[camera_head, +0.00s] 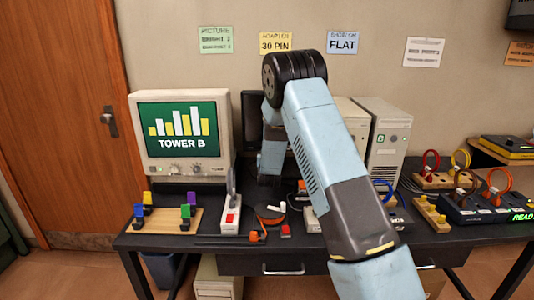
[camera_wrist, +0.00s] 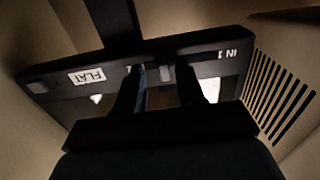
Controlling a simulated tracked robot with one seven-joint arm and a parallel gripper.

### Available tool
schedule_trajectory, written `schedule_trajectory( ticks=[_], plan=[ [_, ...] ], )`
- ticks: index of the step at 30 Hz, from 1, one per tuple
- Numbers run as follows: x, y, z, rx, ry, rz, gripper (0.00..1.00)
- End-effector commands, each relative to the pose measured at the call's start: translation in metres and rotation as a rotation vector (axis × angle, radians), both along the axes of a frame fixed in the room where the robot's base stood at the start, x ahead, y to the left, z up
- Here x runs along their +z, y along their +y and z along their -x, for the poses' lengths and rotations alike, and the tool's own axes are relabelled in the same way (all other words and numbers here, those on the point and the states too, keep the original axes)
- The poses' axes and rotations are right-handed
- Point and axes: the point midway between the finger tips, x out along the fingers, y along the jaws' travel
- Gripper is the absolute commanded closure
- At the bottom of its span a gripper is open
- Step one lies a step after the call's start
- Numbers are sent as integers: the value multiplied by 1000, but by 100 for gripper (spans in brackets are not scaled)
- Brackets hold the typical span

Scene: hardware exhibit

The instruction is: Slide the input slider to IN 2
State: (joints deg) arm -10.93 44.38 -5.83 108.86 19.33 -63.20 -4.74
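In the wrist view a dark panel (camera_wrist: 55,82) runs across the picture, with upside-down labels FLAT (camera_wrist: 87,77) and IN 1 (camera_wrist: 228,54). A small grey tab (camera_wrist: 167,73), which looks like the input slider, shows between the two dark fingers of my gripper (camera_wrist: 163,82). The fingers are apart, one on each side of the tab; I cannot tell whether either touches it. No IN 2 label is readable; the left finger covers part of the panel there. In the head view my arm hides the gripper and most of the dark unit (camera_head: 250,115) behind it.
A monitor (camera_head: 182,130) reading TOWER B stands left of my arm. White computer towers (camera_head: 388,140) stand to its right. The black table (camera_head: 165,243) also holds a pegboard (camera_head: 165,218), a white switch box (camera_head: 231,218) and cables. A FLAT note (camera_head: 342,43) hangs on the wall.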

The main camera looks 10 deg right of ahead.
Motion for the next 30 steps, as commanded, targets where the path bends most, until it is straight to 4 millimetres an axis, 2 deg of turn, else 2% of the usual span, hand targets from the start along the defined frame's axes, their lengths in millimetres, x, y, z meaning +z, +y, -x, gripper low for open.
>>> schedule_trajectory(
  ticks=[8, 15, 21, 30],
  plan=[
    [0, 3, 9, 2, 1, 0, 62],
    [-1, 9, 44, 1, 1, 1, 62],
    [-2, 13, 66, 1, 2, 0, 62],
    [-2, 14, 72, 0, 1, 0, 62]
  ],
)
